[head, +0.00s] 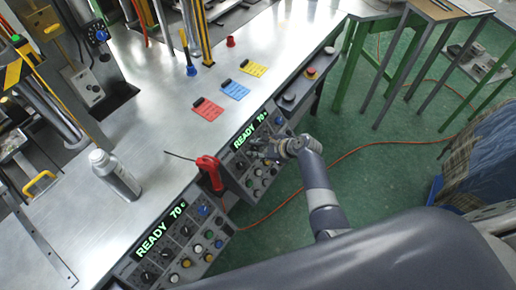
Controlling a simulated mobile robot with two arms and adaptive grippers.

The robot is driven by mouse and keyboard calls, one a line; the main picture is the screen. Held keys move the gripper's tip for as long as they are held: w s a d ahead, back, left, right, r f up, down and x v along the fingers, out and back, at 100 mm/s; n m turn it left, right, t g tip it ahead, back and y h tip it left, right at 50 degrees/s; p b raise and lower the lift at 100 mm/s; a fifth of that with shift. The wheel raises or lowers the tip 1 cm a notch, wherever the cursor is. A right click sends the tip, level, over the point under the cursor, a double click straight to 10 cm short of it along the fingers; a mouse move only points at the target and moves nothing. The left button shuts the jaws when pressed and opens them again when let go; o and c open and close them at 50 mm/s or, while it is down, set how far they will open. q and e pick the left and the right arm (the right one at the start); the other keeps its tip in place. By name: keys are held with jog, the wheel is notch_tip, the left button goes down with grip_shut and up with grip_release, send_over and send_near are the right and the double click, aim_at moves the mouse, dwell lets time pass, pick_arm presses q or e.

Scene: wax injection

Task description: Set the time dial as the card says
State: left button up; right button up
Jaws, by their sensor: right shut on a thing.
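My right gripper (261,149) reaches in from the lower right to the face of the right-hand control panel (249,183). It is shut on a small dial there; its fingers hide most of the dial, and its setting cannot be read. The panel's display (250,130) reads READY 70 c in green. Red (207,109), blue (235,90) and yellow (254,68) cards with dark clips lie on the metal bench; their writing is too small to read. My left gripper is not in view.
A second panel (170,245) with a READY 70 display sits at lower left. A red-handled tool (210,172) stands between the panels, near my right gripper. A metal bottle (115,174) stands on the bench (150,115). An orange cable (350,152) crosses the green floor.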

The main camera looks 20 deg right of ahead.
jog(key=n, duration=0.4)
jog(key=shift+f, duration=0.1)
jog(key=n, duration=0.3)
jog(key=shift+s+f+n+t+b, duration=0.1)
jog(key=shift+n+t+b, duration=0.2)
jog(key=shift+n, duration=0.1)
jog(key=n+b, duration=0.2)
jog(key=n, duration=0.3)
jog(key=shift+f, duration=0.1)
jog(key=shift+s+n+b, duration=0.1)
jog(key=shift+n+b, duration=0.8)
jog(key=shift+n, duration=0.9)
jog(key=o, duration=1.1)
jog(key=shift+c, duration=0.2)
